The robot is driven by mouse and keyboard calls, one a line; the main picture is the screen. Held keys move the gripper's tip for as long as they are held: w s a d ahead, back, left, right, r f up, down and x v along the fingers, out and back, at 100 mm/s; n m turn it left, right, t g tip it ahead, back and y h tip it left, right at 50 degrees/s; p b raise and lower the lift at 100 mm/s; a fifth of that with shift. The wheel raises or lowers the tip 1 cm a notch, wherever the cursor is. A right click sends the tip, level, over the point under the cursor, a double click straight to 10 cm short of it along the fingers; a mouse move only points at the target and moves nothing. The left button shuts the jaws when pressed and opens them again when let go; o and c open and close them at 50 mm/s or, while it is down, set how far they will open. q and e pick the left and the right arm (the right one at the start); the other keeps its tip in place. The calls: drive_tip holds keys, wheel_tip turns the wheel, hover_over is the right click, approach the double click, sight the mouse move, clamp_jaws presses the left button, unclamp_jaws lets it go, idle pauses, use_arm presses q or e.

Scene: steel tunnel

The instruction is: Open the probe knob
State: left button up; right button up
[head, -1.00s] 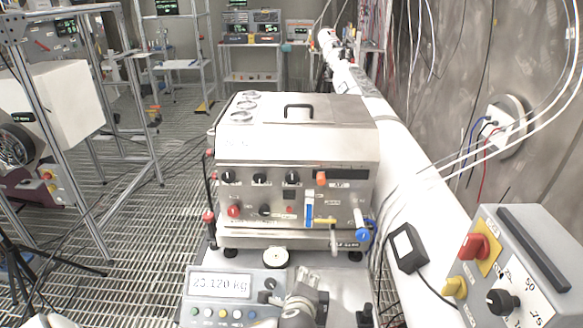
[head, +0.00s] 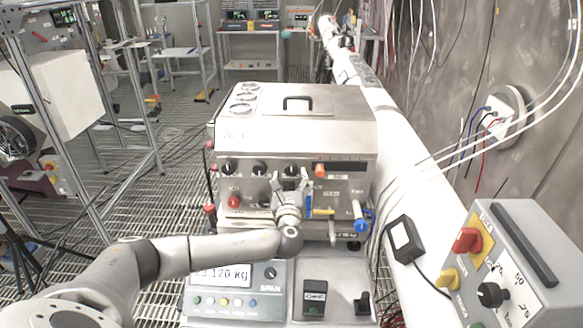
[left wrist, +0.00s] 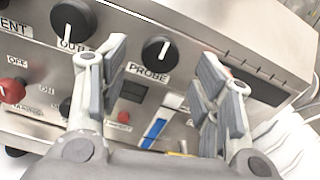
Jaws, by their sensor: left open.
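The probe knob (left wrist: 160,49) is a round black knob with a white pointer line, on a steel front panel above a PROBE label. In the head view it is the right one of the upper row of black knobs (head: 290,167). My left gripper (head: 290,179) is open in front of the panel, just below this knob. In the left wrist view my left gripper's fingers (left wrist: 163,68) stand apart, one on each side of the knob's lower area, with nothing between them. I cannot tell how far they are from the panel. My right gripper is not in view.
Another black knob (left wrist: 72,20) sits left of the probe knob, and a red knob (head: 234,202) lies lower left. A blue-handled valve (head: 361,225) is at the right. A scale display (head: 222,274) lies under my left arm. A grey switch box (head: 510,262) stands right.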

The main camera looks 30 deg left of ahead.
sight(291, 172)
use_arm(q)
drive_tip(key=shift+p+x, duration=0.5)
drive_tip(key=shift+x, duration=2.15)
drive_tip(key=c, duration=1)
drive_tip(key=shift+c, duration=0.2)
drive_tip(key=shift+f, duration=0.1)
